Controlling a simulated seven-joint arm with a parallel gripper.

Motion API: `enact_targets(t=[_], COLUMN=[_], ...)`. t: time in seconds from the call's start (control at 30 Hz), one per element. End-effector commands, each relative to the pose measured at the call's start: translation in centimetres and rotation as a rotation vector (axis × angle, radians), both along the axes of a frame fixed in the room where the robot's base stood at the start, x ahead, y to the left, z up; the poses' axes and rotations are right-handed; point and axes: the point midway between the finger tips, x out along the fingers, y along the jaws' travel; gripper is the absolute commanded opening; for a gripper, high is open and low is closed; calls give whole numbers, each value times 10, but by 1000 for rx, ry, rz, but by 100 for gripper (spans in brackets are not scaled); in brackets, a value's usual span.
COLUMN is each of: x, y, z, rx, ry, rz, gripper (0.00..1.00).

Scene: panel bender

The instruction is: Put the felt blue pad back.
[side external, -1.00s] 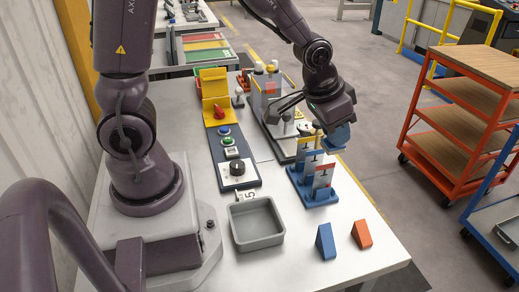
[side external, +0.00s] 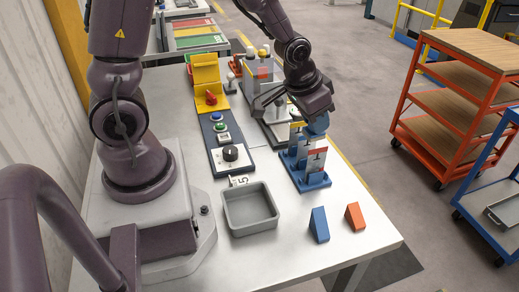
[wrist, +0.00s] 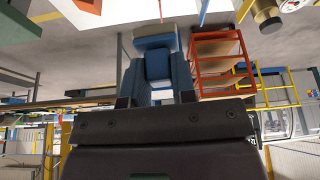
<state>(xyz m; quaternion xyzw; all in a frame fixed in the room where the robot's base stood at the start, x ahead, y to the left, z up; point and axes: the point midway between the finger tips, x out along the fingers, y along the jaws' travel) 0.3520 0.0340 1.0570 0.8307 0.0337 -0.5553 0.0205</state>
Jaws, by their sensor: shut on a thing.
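The blue pad (side external: 318,124) is under my gripper (side external: 316,117), just above the back of a small rack; the gripper hides part of it. In the wrist view the blue pad (wrist: 157,64) sits between the fingers of my gripper (wrist: 158,90), which is shut on it. The rack (side external: 312,183) has a blue base and several grey-blue uprights with marked plates, one red-topped and one yellow-topped. I cannot tell whether the pad touches the rack.
A grey open tray (side external: 250,208) is empty. A blue wedge (side external: 319,225) and an orange wedge (side external: 355,217) stand at the table's front right. A control panel (side external: 228,152) with buttons and a knob lies left of the rack. Taller fixtures stand behind my gripper.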

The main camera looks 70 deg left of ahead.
Motion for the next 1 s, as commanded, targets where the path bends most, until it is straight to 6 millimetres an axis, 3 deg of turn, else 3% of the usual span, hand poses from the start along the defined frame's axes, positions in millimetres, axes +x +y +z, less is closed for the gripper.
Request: enact_targets(t=[0.2, 0.53, 0.7, 1.0], x=[-22, -62, -73, -66], y=[65, 130, 141, 135], z=[-26, -63, -77, -85], rx=[11, 4, -9, -9], ry=[14, 14, 4, 0], rz=[111, 129, 37, -81], gripper=[2, 2, 2, 2])
